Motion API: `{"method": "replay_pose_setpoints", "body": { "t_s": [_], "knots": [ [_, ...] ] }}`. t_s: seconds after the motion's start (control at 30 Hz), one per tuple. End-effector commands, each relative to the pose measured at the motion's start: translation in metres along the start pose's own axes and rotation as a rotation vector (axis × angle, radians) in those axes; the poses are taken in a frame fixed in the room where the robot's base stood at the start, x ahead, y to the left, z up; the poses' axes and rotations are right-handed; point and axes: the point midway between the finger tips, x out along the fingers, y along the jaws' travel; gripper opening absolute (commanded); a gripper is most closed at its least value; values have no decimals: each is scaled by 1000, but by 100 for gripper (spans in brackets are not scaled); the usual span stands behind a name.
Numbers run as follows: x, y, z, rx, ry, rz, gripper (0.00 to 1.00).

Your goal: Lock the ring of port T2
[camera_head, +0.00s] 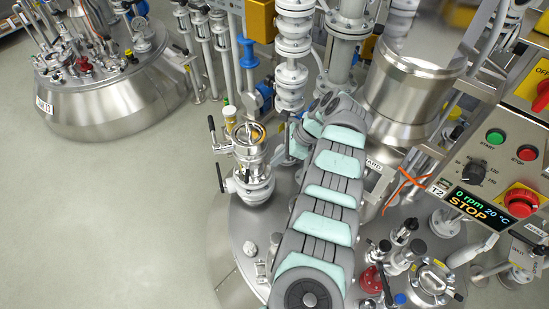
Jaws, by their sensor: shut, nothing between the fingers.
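Below is a steel vessel lid (232,240) with several fittings. An upright metal port fitting (254,178) with a round top and a black-handled lever stands left of my arm. A round clamped hatch (433,281) sits at the lower right. I cannot tell which fitting is the port's ring or whether it is locked. My grey and mint arm crosses the middle. My gripper is not visible; the arm's far end is among the pipes.
White bellows piping (294,45) and a large steel cylinder (405,90) crowd the arm's far end. An orange cable (405,180) hangs near the control panel (500,150). Another vessel (110,100) stands at the upper left. The floor (100,220) at the left is clear.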

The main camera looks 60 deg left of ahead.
Motion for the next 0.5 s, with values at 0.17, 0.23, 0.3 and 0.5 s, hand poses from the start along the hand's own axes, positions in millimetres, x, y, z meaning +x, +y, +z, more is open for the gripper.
{"method": "replay_pose_setpoints", "body": {
  "t_s": [0.17,0.23,0.3,0.5],
  "knots": [
    [44,0,-2,-2,-1,0,0],
    [58,-1,-2,-3,0,-2,0],
    [73,-1,-2,-3,1,-3,0],
    [99,-1,12,-5,0,-2,0]
  ]
}}
